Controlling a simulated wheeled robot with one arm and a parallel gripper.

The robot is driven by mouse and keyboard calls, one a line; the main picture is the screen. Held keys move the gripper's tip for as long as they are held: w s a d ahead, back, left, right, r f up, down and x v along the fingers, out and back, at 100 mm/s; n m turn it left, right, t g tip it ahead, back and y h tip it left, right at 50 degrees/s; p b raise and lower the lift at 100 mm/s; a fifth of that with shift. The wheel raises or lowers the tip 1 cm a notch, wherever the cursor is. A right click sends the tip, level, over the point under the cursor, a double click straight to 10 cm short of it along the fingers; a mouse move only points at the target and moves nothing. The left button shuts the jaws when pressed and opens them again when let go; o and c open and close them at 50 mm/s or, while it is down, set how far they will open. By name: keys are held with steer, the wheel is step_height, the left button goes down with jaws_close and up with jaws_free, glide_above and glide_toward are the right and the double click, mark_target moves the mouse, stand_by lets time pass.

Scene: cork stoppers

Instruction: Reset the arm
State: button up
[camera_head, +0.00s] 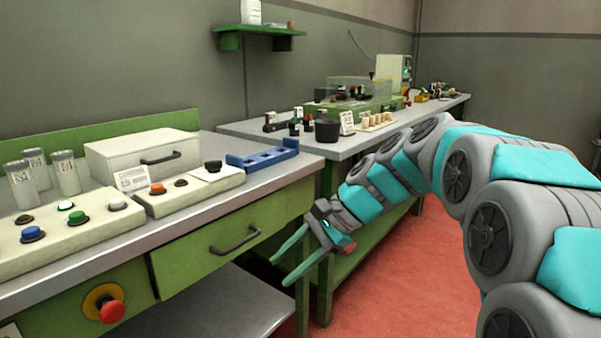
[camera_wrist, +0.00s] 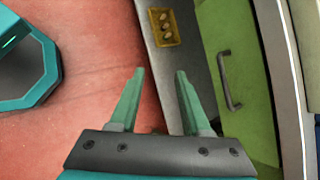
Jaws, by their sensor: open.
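My gripper (camera_head: 291,262) hangs at the end of my grey and teal arm, in front of the green workbench and pointing down to the left. Its two green fingers are apart with nothing between them. In the wrist view my gripper (camera_wrist: 159,92) also shows open and empty, above the red floor and the edge of a grey shelf.
The near bench has a grey top (camera_head: 190,218), a green drawer (camera_head: 205,262) and a red knob (camera_head: 111,311). A blue rack (camera_head: 262,158) stands near its right end. A black cup (camera_head: 327,131) and corks (camera_head: 377,119) are on the far bench. Red floor (camera_head: 400,275) is clear below my arm.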

steer(key=s+d+f+n+h, duration=0.3)
steer(key=s+d+f, duration=0.2)
steer(key=s, duration=0.4)
steer(key=s+d+f+n+h, duration=0.3)
steer(key=s+d+f, duration=0.2)
steer(key=s, duration=0.5)
steer(key=s+d+f+n+g+h, duration=0.1)
steer(key=s+d+f+n+h, duration=0.1)
steer(key=s+d+f+n, duration=0.2)
steer(key=s+d, duration=0.3)
steer(key=s, duration=0.3)
steer(key=shift+s+f+h, duration=0.25)
steer(key=shift+f+h, duration=0.15)
